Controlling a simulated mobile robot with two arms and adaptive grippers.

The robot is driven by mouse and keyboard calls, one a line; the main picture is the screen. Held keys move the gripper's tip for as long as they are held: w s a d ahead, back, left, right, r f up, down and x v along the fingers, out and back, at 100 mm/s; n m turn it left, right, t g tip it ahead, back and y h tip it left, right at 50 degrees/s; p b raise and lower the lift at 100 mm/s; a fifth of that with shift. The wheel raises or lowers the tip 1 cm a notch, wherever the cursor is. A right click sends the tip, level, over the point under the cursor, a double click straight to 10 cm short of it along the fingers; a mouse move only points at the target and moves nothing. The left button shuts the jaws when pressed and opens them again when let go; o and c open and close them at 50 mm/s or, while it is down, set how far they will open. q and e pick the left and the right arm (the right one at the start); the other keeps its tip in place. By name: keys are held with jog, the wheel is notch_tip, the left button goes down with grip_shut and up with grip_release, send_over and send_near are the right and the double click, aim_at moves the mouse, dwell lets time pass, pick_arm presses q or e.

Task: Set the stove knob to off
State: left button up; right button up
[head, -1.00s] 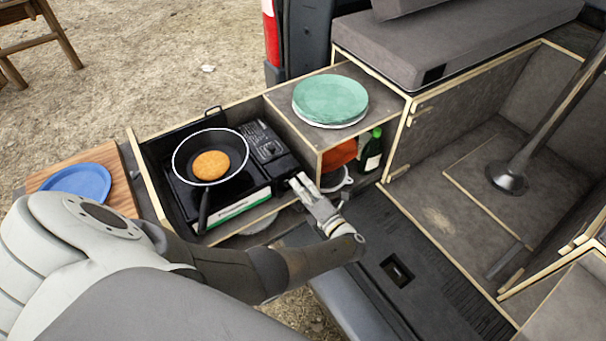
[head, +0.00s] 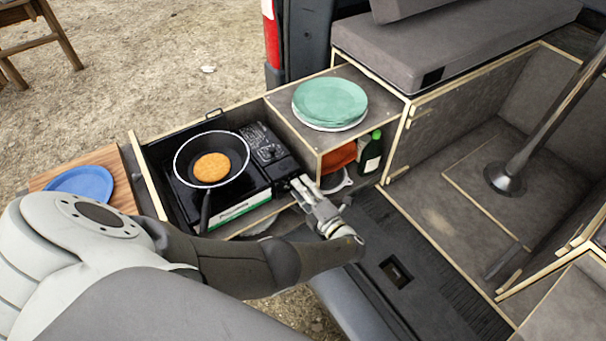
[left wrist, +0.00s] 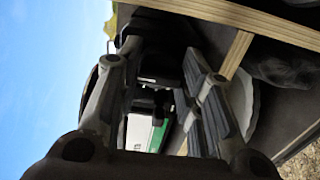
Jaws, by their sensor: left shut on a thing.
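The black camping stove (head: 230,207) with a green and white front label sits in the pull-out wooden box. A black pan (head: 197,142) with an orange-brown round food (head: 211,167) in it stands on the burner. My left gripper (head: 299,185) is at the front right end of the stove, its fingers closed on the stove knob. The knob itself is mostly hidden by the fingers, so I cannot read its setting. In the left wrist view, the fingers (left wrist: 160,75) flank a dark part beside the stove's green and white front (left wrist: 150,132). My right gripper is not in view.
A wooden shelf right of the stove holds green plates (head: 330,100); an orange thing (head: 338,156) and a dark green bottle (head: 370,153) are under it. A blue plate (head: 82,183) lies on a wooden board at left. The pan handle points toward my arm.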

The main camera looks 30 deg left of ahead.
pick_arm(q)
jog(key=o, duration=1)
jog(key=v, duration=0.7)
jog(key=shift+s+d, duration=0.1)
jog(key=shift+d, duration=0.2)
